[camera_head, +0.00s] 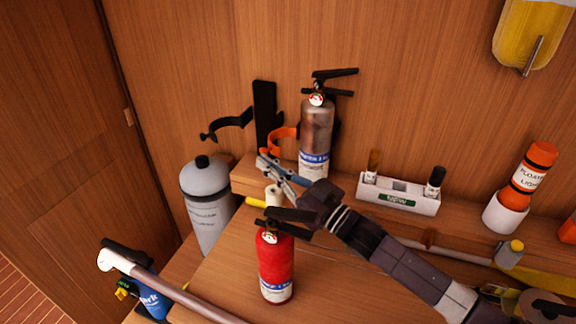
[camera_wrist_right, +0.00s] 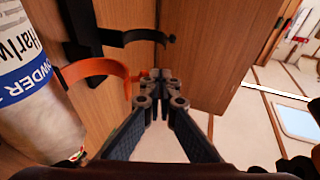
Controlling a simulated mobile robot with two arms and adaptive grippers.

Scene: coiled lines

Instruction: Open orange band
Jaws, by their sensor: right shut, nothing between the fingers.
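The orange band (camera_head: 281,137) is on the wall beside the silver fire extinguisher (camera_head: 317,125). It curves out to the left of the extinguisher, apart from its front, and looks swung open. In the right wrist view the orange band (camera_wrist_right: 92,69) arcs out beside the silver extinguisher (camera_wrist_right: 35,110), its free end near my fingertips. My right gripper (camera_head: 265,165) reaches in from the right, just below and left of the band. It is shut and empty, with the fingertips together in the wrist view (camera_wrist_right: 160,82). Whether they touch the band's end is unclear. My left gripper is out of view.
A red extinguisher (camera_head: 276,265) stands in front, below my right wrist. A grey cylinder (camera_head: 207,205) stands left, beneath an open black band (camera_head: 230,124). A white holder (camera_head: 398,195) and an orange floating light (camera_head: 528,178) are on the right of the shelf.

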